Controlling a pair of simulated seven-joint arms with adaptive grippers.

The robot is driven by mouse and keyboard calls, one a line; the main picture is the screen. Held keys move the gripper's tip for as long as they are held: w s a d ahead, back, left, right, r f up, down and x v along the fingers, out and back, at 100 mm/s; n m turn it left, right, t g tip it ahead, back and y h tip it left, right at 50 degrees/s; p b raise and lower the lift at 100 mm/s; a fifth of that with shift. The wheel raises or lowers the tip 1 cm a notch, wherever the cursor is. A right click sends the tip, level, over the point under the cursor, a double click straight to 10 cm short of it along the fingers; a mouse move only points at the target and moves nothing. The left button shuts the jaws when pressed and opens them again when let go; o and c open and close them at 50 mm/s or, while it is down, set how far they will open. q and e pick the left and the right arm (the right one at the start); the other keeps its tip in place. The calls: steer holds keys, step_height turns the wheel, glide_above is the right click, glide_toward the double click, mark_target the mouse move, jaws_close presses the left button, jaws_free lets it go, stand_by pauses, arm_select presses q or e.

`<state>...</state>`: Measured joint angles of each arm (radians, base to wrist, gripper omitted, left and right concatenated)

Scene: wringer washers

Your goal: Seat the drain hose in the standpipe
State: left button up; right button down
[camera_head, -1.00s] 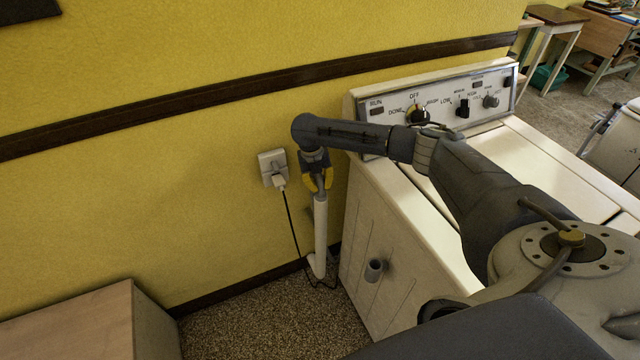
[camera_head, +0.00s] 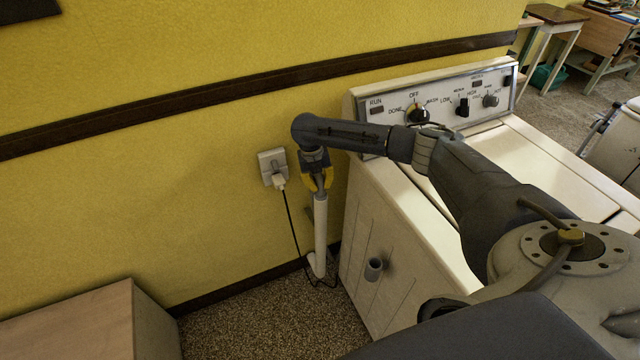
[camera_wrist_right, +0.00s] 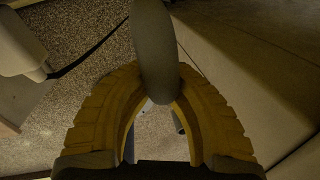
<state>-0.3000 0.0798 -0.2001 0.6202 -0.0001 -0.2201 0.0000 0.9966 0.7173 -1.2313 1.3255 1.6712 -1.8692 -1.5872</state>
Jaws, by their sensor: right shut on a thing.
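The white standpipe (camera_head: 320,235) stands upright against the yellow wall, left of the washer. My right gripper (camera_head: 317,187) is directly above its top, pointing down, with its yellow fingers close around something. In the right wrist view, the yellow fingers (camera_wrist_right: 158,85) are shut on a grey, rounded, tube-like piece, the drain hose (camera_wrist_right: 154,45). In the head view the gripper hides most of the hose and the pipe's mouth. I cannot tell whether the hose end is inside the pipe or just above it. My left gripper is not in view.
A wall outlet (camera_head: 272,165) with a plug and black cord (camera_head: 292,225) is close left of the gripper. The washer (camera_head: 390,250) stands close on the right, with a grey stub (camera_head: 373,269) on its side. A wooden cabinet (camera_head: 70,325) is at lower left.

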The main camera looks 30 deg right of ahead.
steer(key=shift+s+a+f, duration=0.1)
steer(key=shift+f, duration=0.1)
steer(key=c, duration=0.7)
jaws_free()
steer(key=shift+r, duration=0.2)
steer(key=shift+w+a+r, duration=0.1)
steer(key=shift+a+r, duration=0.05)
steer(key=shift+r, duration=0.95)
steer(key=shift+w+a+r, duration=0.1)
steer(key=shift+a+r, duration=0.05)
steer(key=shift+r, duration=1)
steer(key=shift+w+a+r, duration=0.1)
steer(key=shift+a+r, duration=0.05)
steer(key=shift+r, duration=0.95)
